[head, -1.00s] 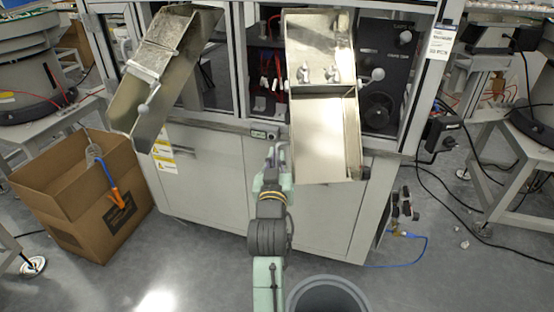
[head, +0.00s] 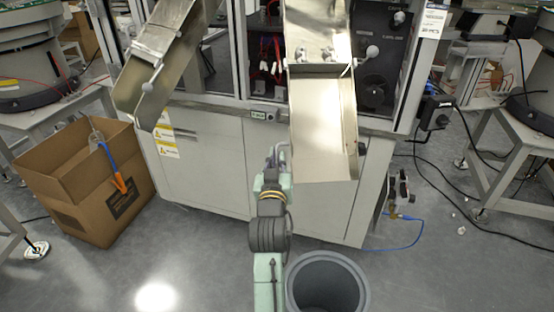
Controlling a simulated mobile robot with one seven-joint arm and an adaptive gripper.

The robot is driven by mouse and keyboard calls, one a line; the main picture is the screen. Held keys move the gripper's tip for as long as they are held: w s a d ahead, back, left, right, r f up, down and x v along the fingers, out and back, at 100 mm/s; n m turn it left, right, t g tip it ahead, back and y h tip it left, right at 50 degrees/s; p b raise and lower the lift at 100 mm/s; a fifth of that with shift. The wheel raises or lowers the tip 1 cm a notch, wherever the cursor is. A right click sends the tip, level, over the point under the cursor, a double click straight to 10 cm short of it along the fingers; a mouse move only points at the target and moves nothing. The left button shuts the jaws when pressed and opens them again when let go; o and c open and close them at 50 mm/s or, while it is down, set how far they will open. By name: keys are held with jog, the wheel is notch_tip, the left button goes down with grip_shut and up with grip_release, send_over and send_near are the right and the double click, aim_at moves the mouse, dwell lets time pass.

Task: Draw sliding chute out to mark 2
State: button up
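Two metal chutes slope out of the cabinet's front. The right chute (head: 322,125) has a wider upper part with small clamps and a knob (head: 372,51), and its lower end hangs over the cabinet front. The left chute (head: 150,75) tilts down to the left, with a white handle knob on its side. No mark number can be read on either chute. My gripper (head: 277,153) is at the end of my arm, just left of the right chute's lower part, in front of the cabinet. It is small and seen from behind, so its finger opening is unclear.
A cardboard box (head: 85,195) with an orange-and-blue tool stands at left. A grey round bin (head: 327,285) is on the floor near my arm. The cabinet (head: 215,165) fills the middle. A table frame and cables lie at right.

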jog(key=shift+o, duration=0.6)
jog(key=s, duration=0.7)
jog(key=shift+s, duration=0.25)
jog(key=shift+a, duration=0.1)
